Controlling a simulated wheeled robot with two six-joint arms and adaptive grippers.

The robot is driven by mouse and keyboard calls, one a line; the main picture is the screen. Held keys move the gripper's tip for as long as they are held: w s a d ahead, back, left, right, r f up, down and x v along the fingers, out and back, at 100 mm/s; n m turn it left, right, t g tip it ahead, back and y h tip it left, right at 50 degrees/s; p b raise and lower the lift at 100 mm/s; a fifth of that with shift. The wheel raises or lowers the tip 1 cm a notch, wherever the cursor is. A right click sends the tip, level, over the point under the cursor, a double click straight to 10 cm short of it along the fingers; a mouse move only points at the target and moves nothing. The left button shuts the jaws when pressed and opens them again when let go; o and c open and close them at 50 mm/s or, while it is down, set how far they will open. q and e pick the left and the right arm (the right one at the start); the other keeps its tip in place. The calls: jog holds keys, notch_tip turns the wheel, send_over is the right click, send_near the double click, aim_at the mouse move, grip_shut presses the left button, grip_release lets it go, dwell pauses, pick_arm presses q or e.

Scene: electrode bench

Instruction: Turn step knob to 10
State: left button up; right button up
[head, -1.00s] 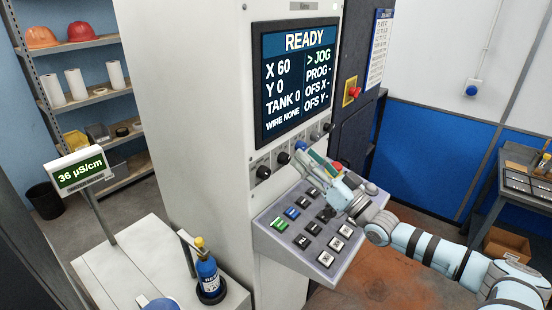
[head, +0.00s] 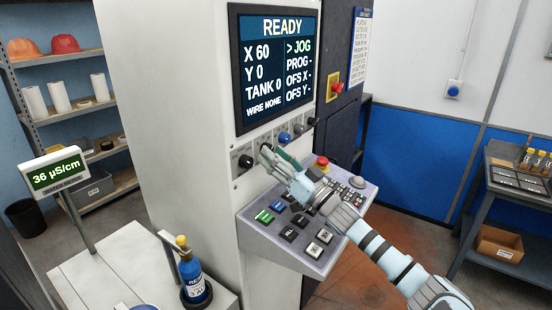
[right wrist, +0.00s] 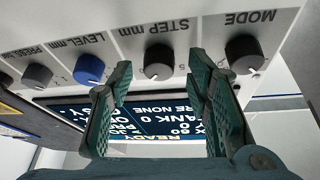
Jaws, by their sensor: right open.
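The step knob (right wrist: 158,62) is a small dark knob under the upside-down label "STEP mm" in the right wrist view. A small mark, apparently a 5, is beside it; its setting is too small to read surely. My right gripper (right wrist: 159,88) is open and empty, with green fingers on either side of the knob in that picture, apparently short of touching it. In the head view my right gripper (head: 272,156) is at the knob row and mostly covers the step knob. My left gripper is not in view.
The dark mode knob (right wrist: 244,53) and blue level knob (right wrist: 90,68) flank the step knob closely. Below the row is a sloped keypad (head: 312,266) with a red button (head: 322,162). The screen (head: 279,65) reads READY, X 60, Y 0. A blue bottle (head: 194,283) stands at lower left.

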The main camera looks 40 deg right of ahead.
jog(key=shift+w+f, duration=0.1)
jog(key=shift+w, duration=0.05)
jog(key=shift+c, duration=1.3)
grip_shut()
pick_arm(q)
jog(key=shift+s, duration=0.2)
